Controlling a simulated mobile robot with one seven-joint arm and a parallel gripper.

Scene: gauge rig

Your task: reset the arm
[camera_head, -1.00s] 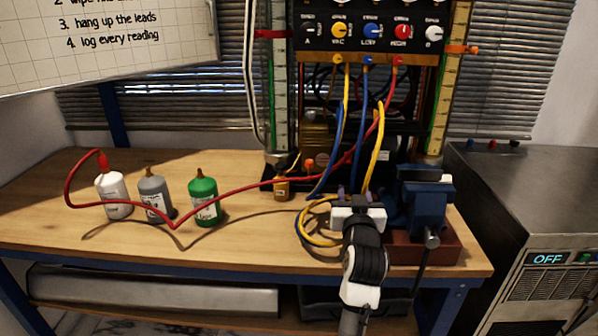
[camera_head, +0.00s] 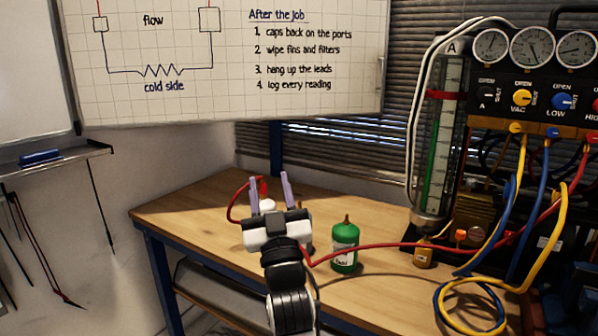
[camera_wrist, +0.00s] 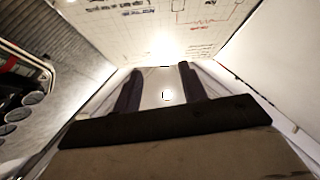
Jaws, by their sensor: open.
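My gripper (camera_head: 271,190) is raised in front of the left part of the workbench in the head view. Its two purple fingers point up and stand apart, with nothing held between them. In the wrist view, my gripper (camera_wrist: 160,83) also shows its fingers spread and empty, facing the whiteboard and a bright glare. My arm hides most of the bottles behind it; a white one (camera_head: 268,204) shows only partly between the fingers.
A green bottle (camera_head: 344,246) stands on the workbench (camera_head: 190,212) right of my arm. A red hose (camera_head: 400,246) runs across the bench to the gauge rig (camera_head: 520,85). A yellow hose (camera_head: 540,262) hangs at right. The whiteboard (camera_head: 210,100) hangs behind.

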